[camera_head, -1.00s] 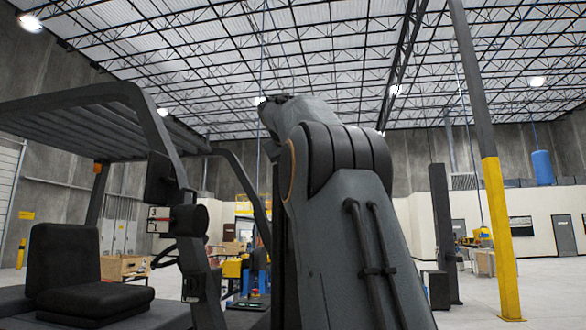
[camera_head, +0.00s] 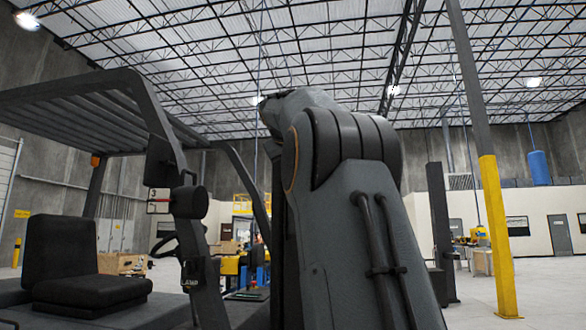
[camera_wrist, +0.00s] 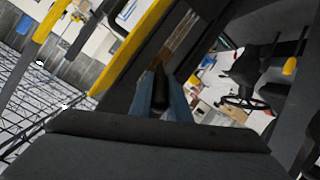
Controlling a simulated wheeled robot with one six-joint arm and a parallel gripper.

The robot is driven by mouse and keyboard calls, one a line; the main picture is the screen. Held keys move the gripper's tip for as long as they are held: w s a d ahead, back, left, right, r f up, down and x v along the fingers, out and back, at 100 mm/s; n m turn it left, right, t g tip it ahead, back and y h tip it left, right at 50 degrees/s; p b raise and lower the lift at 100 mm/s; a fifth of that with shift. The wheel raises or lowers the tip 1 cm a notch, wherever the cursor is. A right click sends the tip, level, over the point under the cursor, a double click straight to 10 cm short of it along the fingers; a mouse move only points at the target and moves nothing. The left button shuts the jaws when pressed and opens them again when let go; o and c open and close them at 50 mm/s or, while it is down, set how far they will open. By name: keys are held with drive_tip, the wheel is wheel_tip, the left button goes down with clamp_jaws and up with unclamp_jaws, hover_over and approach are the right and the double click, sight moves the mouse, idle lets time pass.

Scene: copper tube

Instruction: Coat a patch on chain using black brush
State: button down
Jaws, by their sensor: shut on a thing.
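In the wrist view, my gripper (camera_wrist: 166,98) has blue fingers on either side of a narrow dark thing (camera_wrist: 160,88), which I take to be the black brush's handle. The fingers are shut on it. A brownish strip (camera_wrist: 180,40) shows just beyond the fingertips; I cannot tell whether it is bristles or part of the forklift. In the head view my own arm fills the middle and hides the gripper and brush. I cannot make out the chain in either view, nor any coated patch.
A dark forklift (camera_head: 146,95) with roof, seat and steering wheel stands close on the left, beside my arm. In the wrist view a yellow bar (camera_wrist: 139,40) and dark frame lie close around the gripper. A yellow-and-grey column (camera_head: 497,235) stands right, with open floor near it.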

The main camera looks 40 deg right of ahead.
wheel_tip(320, 180, down, 14)
drive_tip(key=b, duration=1.2)
drive_tip(key=shift+r+b, duration=0.2)
drive_tip(key=shift+b, duration=0.15)
idle(0.3)
drive_tip(key=shift+s+a+b, duration=1.55)
drive_tip(key=shift+s+a, duration=0.4)
drive_tip(key=shift+a, duration=0.3)
drive_tip(key=shift+s+a+b, duration=0.65)
drive_tip(key=shift+s+a, duration=0.3)
drive_tip(key=shift+a, duration=0.15)
